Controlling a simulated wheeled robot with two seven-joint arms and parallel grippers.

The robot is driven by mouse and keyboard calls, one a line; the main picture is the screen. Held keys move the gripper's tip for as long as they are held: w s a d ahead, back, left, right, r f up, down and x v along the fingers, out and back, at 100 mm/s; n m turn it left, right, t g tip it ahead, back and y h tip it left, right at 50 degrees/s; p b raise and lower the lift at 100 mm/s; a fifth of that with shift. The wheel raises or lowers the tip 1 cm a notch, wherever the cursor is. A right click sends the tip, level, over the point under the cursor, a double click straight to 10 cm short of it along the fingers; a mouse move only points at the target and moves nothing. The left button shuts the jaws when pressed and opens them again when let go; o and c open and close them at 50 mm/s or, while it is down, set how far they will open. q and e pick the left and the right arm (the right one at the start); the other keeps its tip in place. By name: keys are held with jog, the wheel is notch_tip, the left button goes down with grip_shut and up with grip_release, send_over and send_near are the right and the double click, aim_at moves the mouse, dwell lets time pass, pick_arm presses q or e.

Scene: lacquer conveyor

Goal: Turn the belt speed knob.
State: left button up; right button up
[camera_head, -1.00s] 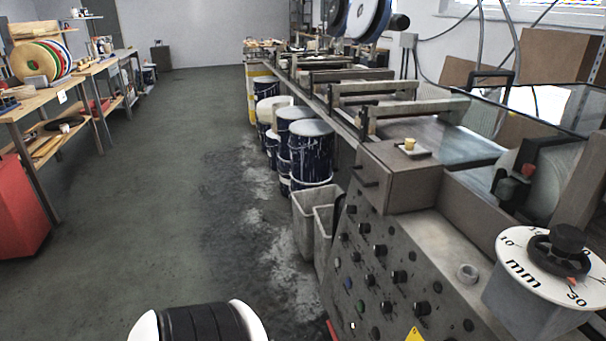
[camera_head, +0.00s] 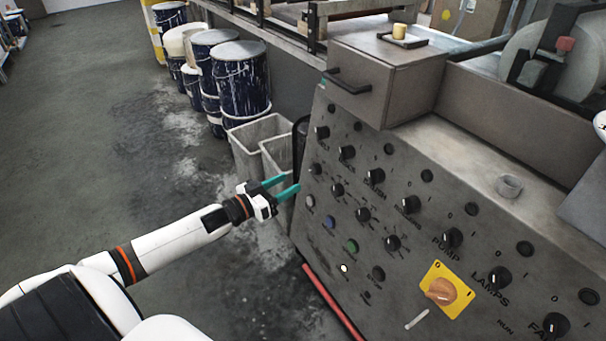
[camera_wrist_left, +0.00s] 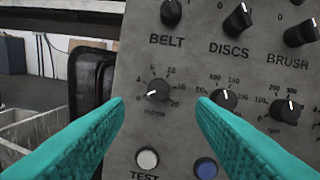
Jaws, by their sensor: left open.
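The belt speed knob (camera_head: 316,169) is a small black dial on the grey control panel (camera_head: 425,165), in the second row near the panel's left edge. In the left wrist view the knob (camera_wrist_left: 157,90) sits under the BELT switch (camera_wrist_left: 171,12), inside a printed number scale. Its white pointer mark points to the lower left. My left gripper (camera_head: 292,182) has teal fingers and is open, just left of the panel. In the wrist view its fingertips (camera_wrist_left: 160,106) stand apart on either side of the knob, and nothing is between them. My right gripper is not in view.
Other black knobs crowd the panel, with a DISCS switch (camera_wrist_left: 238,19) and a speed dial (camera_wrist_left: 224,99) to the right. A white TEST button (camera_wrist_left: 147,159) and a blue button (camera_wrist_left: 206,168) are below. Grey bins (camera_head: 252,144) and drums (camera_head: 240,82) stand left of the panel.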

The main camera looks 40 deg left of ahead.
aim_at(313, 170)
pick_arm(q)
jog(key=b+x, duration=0.1)
jog(key=x, duration=0.6)
jog(key=shift+w, duration=0.3)
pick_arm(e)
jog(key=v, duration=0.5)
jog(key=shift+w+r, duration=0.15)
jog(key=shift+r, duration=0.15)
pick_arm(q)
jog(key=c, duration=1)
